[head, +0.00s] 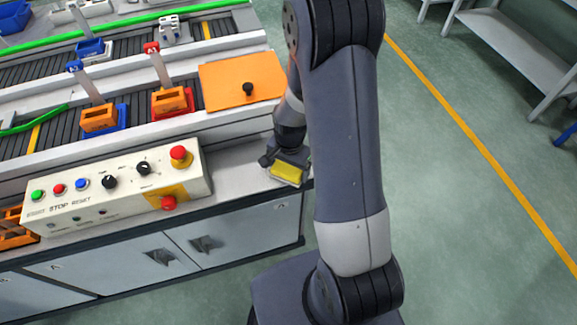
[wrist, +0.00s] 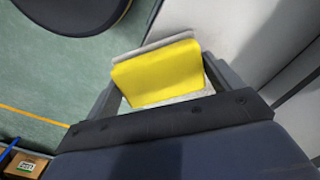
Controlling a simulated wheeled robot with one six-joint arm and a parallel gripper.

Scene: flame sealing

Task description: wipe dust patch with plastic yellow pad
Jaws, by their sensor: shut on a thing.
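The yellow pad (head: 286,173) is at the right end of the grey work surface (head: 232,172), near its front corner. My gripper (head: 285,163) is above that corner and shut on the yellow pad. In the wrist view the pad (wrist: 160,74) sits between the two fingers of my gripper (wrist: 158,80), with a grey-white layer showing along its far edge. I cannot tell whether the pad touches the surface. I cannot make out a dust patch in either view; the pad and gripper hide part of the surface.
A control panel (head: 115,190) with buttons, knobs and red stops stands left of my gripper. Behind are an orange plate (head: 241,80) with a black knob and a conveyor (head: 55,130) with orange holders. The surface ends close to the pad; open green floor (head: 450,220) lies to the right.

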